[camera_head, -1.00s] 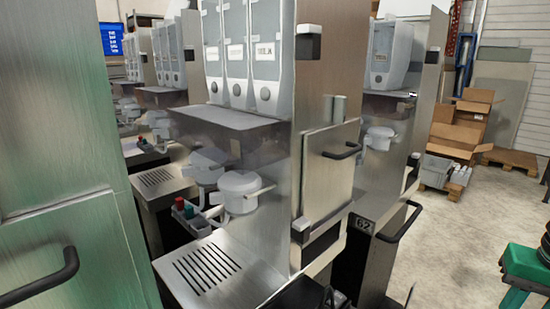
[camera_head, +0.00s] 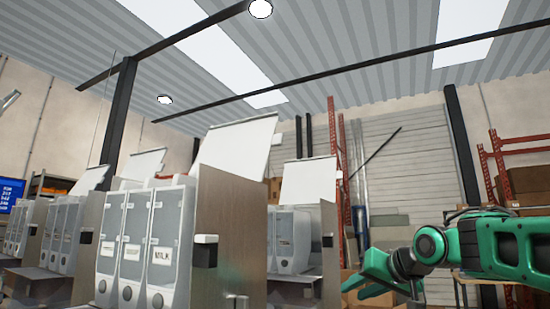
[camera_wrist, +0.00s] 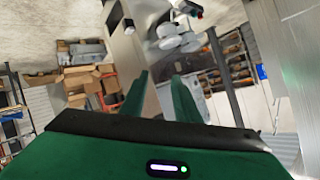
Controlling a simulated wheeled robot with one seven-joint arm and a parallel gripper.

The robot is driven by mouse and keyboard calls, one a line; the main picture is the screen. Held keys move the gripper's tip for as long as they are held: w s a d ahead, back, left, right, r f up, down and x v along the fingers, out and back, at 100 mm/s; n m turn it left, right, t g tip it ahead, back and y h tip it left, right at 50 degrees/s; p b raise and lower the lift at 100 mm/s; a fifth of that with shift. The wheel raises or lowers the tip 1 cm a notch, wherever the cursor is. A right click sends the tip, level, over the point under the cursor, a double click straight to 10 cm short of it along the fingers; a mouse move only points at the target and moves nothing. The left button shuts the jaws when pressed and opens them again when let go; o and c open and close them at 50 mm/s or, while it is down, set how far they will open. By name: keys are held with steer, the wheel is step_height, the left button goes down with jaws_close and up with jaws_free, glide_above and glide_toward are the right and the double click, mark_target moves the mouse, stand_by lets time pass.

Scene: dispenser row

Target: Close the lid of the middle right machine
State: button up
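Several dispenser machines stand in a row in the head view, each with a raised white lid. The nearest machine (camera_head: 225,240) has grey canisters, one labelled MILK, and its lid (camera_head: 235,146) stands tilted up and open. A machine to its right (camera_head: 290,243) also has its lid (camera_head: 309,182) up. I cannot tell for sure which one is the middle right machine. My green gripper (camera_head: 375,284) is to the right of both, apart from them. In the wrist view its two fingers (camera_wrist: 160,98) are spread with nothing between them.
More machines with raised lids (camera_head: 90,180) stand at the left. Red shelving (camera_head: 500,165) and boxes are at the back right. A dark post (camera_head: 119,120) rises behind the row. The wrist view shows cardboard boxes (camera_wrist: 90,85) on the floor.

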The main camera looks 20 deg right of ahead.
steer(key=w+a+r+n+t+y, duration=0.1)
steer(key=w+a+r+t+y, duration=0.1)
steer(key=r, duration=0.6)
steer(key=w+a+r+n+t+y, duration=0.1)
steer(key=a+r+t, duration=0.1)
steer(key=r, duration=0.7)
steer(key=n+t+y, duration=0.1)
steer(key=n+y, duration=0.4)
steer(key=y, duration=0.4)
glide_toward(282, 140)
steer(key=w, duration=0.1)
steer(key=x, duration=1.1)
steer(key=shift+s+a, duration=0.15)
steer(key=shift+c, duration=0.6)
jaws_close()
